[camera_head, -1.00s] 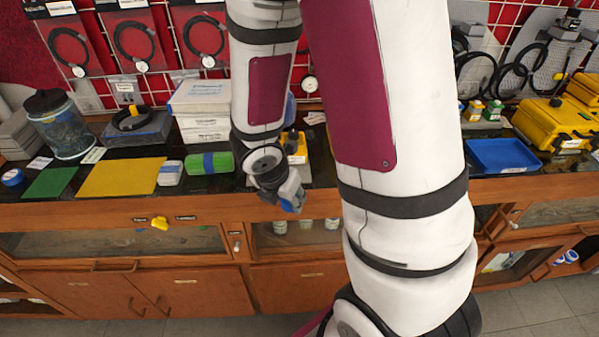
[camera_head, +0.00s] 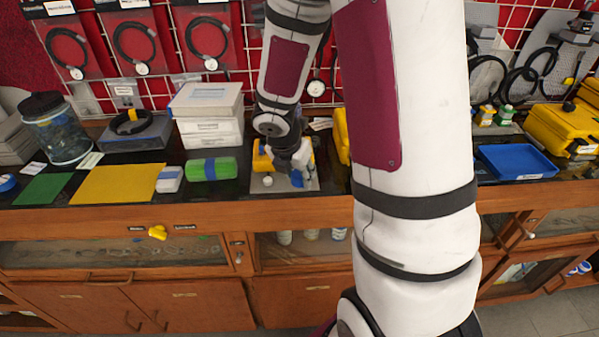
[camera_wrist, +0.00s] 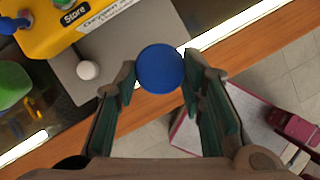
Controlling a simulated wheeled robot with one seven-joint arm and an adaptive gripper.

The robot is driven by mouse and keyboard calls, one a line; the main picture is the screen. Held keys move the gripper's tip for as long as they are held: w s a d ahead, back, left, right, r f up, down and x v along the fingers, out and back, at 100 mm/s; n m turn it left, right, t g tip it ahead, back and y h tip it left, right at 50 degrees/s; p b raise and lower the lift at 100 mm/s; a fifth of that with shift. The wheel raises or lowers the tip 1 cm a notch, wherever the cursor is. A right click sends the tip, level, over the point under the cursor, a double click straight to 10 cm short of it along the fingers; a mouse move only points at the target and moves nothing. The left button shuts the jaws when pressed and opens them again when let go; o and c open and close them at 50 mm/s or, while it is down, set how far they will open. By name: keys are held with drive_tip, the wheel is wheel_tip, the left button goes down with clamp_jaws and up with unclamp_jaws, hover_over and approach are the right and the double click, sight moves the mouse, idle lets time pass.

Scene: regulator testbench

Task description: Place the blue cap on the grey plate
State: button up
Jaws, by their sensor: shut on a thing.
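The round blue cap (camera_wrist: 160,68) is held between the two fingertips of my gripper (camera_wrist: 160,78) in the wrist view. In the head view my gripper (camera_head: 297,170) hangs above the counter's front part, with a bit of the blue cap (camera_head: 297,179) at its tip. The grey plate (camera_wrist: 125,45) lies beyond and left of the cap in the wrist view; the cap overlaps its near edge in the picture. Whether the cap touches the plate cannot be told. The plate also shows in the head view (camera_head: 262,187), partly hidden by my gripper.
A yellow box labelled "Store" (camera_wrist: 65,22) and a white ball-like knob (camera_wrist: 88,70) sit at the plate. A green roll (camera_head: 211,168) lies left of it. White boxes (camera_head: 207,115) stand behind. The wooden counter edge (camera_wrist: 240,60) runs close by.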

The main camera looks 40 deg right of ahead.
sight(299, 174)
drive_tip(key=w+d, duration=0.3)
drive_tip(key=shift+w+f, duration=0.25)
drive_tip(key=shift+f, duration=0.05)
drive_tip(key=shift+f+b, duration=0.4)
drive_tip(key=shift+f, duration=1.3)
drive_tip(key=shift+f, duration=0.1)
drive_tip(key=o, duration=0.8)
